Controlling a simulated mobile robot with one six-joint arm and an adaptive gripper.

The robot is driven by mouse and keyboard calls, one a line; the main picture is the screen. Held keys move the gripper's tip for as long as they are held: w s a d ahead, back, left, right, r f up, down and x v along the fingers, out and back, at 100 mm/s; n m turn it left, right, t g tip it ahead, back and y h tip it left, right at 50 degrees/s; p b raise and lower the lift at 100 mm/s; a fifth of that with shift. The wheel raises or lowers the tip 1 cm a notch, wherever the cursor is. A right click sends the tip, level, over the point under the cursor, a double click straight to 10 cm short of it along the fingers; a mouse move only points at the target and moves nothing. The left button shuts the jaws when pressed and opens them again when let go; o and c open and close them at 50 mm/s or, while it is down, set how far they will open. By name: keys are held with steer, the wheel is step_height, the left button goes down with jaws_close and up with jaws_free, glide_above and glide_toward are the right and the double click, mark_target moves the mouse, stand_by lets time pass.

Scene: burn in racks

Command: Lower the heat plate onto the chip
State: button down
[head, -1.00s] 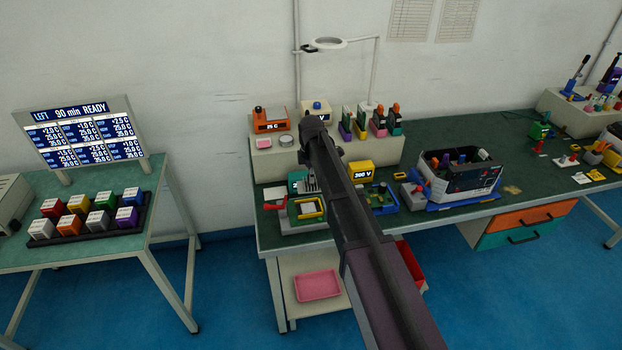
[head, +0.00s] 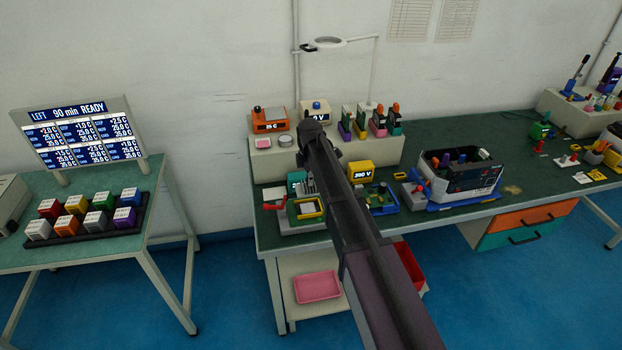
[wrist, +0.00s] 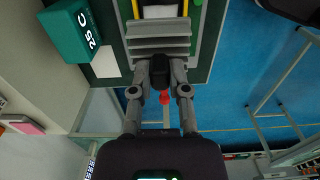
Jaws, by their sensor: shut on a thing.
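The heat plate (wrist: 158,42) is a grey finned block at the top of the wrist view. A black handle (wrist: 160,72) stands at its near side. My gripper (wrist: 161,66) is shut on this handle. A yellow-edged fixture (head: 308,208) sits at the left end of the bench, and its pale inside shows at the top edge of the wrist view (wrist: 160,11). I cannot make out the chip, or whether the plate touches it. A red part (wrist: 165,97) shows between my fingers.
A teal box reading 25 C (wrist: 75,30) stands close beside the plate. A yellow 390 V box (head: 361,171) and a blue-green board (head: 382,198) are right of my arm. A raised shelf (head: 265,160) stands behind. The floor in front is clear.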

steer(key=shift+f+b, duration=3.45)
steer(key=shift+f, duration=0.35)
steer(key=shift+f+b, duration=0.5)
steer(key=shift+b, duration=0.15)
steer(key=c, duration=0.5)
jaws_free()
steer(key=shift+c, duration=0.2)
steer(key=shift+s+r, duration=0.1)
